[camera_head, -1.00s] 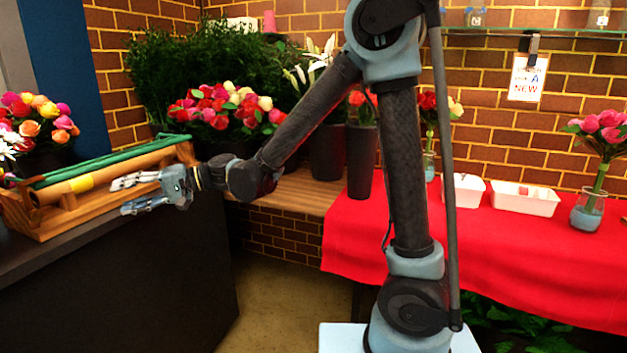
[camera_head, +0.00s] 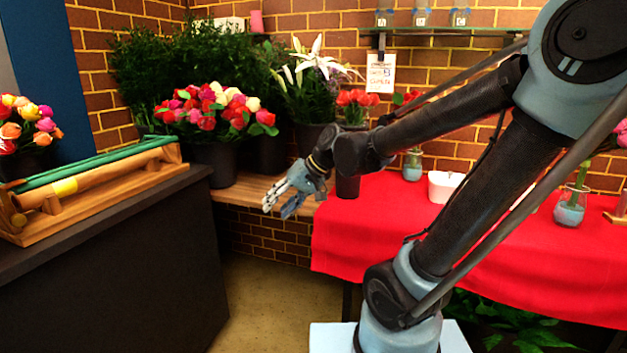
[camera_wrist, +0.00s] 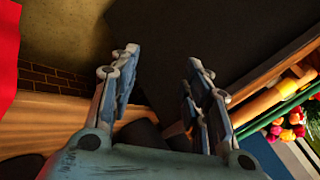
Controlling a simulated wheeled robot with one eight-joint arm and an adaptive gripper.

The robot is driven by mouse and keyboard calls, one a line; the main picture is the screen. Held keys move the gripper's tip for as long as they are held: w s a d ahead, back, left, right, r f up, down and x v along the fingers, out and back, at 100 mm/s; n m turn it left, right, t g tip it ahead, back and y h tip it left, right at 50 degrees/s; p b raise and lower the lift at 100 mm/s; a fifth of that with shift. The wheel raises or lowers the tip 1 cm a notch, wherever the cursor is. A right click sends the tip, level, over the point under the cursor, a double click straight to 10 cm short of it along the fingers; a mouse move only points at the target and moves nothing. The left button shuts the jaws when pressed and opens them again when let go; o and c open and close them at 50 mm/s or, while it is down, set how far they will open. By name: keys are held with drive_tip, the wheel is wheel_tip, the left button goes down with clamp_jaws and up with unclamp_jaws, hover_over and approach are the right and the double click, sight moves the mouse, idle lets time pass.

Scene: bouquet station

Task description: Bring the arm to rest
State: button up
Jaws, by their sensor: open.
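My gripper (camera_head: 283,202) hangs at the end of my arm in front of the wooden bench (camera_head: 243,192), between the dark counter and the red-clothed table. Its fingers point down and to the left. In the wrist view my gripper (camera_wrist: 165,62) shows two fingers spread apart with nothing between them. Dark counter surface and floor lie beyond the fingertips. My arm reaches from the right over the red cloth, with its elbow high at the upper right.
The dark counter (camera_head: 120,260) at left carries a wooden rack (camera_head: 95,193) with paper and green rolls. Buckets of flowers (camera_head: 215,160) stand on the bench. The red table (camera_head: 480,255) holds a white container (camera_head: 445,186) and glass vases (camera_head: 570,208). Floor (camera_head: 275,300) is clear between.

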drive_tip(key=s+d+f+m+h, duration=0.1)
drive_tip(key=s+d+f+h, duration=0.1)
drive_tip(key=d, duration=0.7)
drive_tip(key=s+d+f+m+h, duration=0.1)
drive_tip(key=s+d+f+h, duration=0.2)
drive_tip(key=d, duration=0.7)
drive_tip(key=s+d+f+m+h, duration=0.1)
drive_tip(key=s+d+f+h, duration=0.2)
drive_tip(key=d, duration=0.6)
wheel_tip(320, 180, down, 3)
drive_tip(key=shift+s+d+r+m+t, duration=0.1)
drive_tip(key=shift+s+d+m+t, duration=0.25)
drive_tip(key=shift+s, duration=0.75)
